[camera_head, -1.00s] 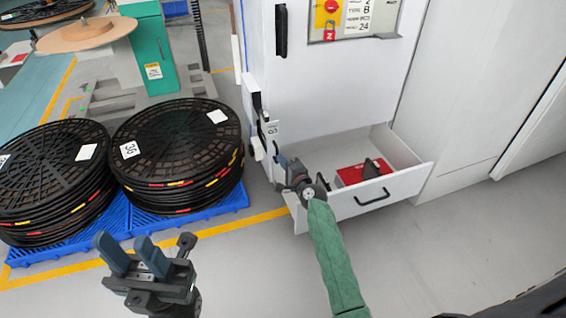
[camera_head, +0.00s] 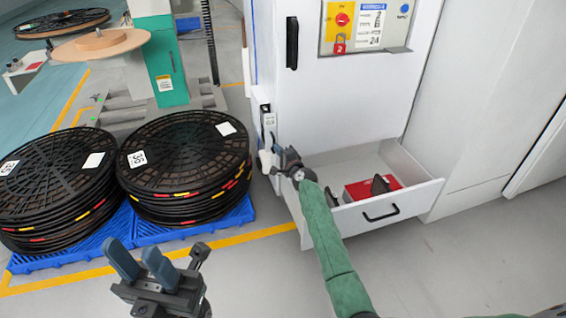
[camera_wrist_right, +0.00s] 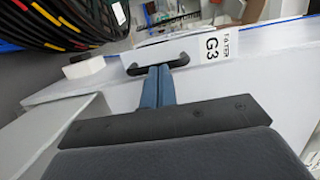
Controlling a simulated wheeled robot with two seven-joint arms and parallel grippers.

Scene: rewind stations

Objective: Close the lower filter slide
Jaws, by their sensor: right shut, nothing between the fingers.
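A white filter slide front (camera_wrist_right: 185,48) with a black bow handle (camera_wrist_right: 133,69) stands out from the cabinet side in the right wrist view. A label reading FILTER G3 (camera_wrist_right: 216,45) is beside the handle. My right gripper (camera_wrist_right: 160,70) is shut and empty, its blue fingertips at the middle of the handle; contact cannot be told. In the head view the right gripper (camera_head: 277,158) is at the cabinet's left edge, below the label (camera_head: 269,121), and hides part of the slide. My left gripper (camera_head: 140,258) is open and empty, low in the picture, away from the cabinet.
An open drawer (camera_head: 415,196) with a red box (camera_head: 362,190) juts out beside my right arm. Black reels (camera_head: 185,150) stand on blue pallets (camera_head: 225,218) at the left. Grey floor at the front is clear.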

